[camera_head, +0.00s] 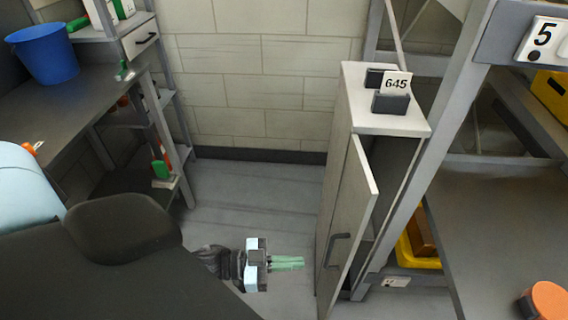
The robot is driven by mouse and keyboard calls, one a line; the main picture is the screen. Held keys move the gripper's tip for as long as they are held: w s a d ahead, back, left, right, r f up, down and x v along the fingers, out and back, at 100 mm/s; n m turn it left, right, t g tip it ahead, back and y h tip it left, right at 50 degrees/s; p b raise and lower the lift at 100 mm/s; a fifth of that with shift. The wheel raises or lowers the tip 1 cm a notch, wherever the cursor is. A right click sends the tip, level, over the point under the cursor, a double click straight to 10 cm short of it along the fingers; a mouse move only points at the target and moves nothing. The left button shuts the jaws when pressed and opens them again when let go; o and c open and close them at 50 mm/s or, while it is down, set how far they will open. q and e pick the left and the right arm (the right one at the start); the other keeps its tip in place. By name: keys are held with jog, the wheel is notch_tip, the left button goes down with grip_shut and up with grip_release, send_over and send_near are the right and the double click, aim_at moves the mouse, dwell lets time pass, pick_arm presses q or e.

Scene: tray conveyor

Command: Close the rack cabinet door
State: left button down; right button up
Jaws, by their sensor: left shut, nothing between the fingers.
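The rack cabinet (392,118) is tall, narrow and light grey, standing right of the middle. Its door (360,215) is ajar, swung out towards me, with a dark gap between door and cabinet side. A dark handle (336,250) sits on the door's outer face. My left gripper (290,263) is low in the middle, left of the door and apart from it. Its pale green fingers are shut, empty, and point right towards the door. My right gripper is not in view.
A card marked 645 (397,83) stands in a dark holder on the cabinet top. A shelf rack post (445,130) stands close to the cabinet's right. A desk (75,85) with a blue bucket (43,54) is at left. Floor (255,200) between is clear.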

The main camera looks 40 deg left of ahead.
aim_at(346, 260)
pick_arm(q)
jog(key=x, duration=0.8)
jog(key=shift+w+d, duration=0.2)
jog(key=shift+w+d+p, duration=0.3)
jog(key=shift+w+d, duration=0.05)
jog(key=shift+d, duration=0.05)
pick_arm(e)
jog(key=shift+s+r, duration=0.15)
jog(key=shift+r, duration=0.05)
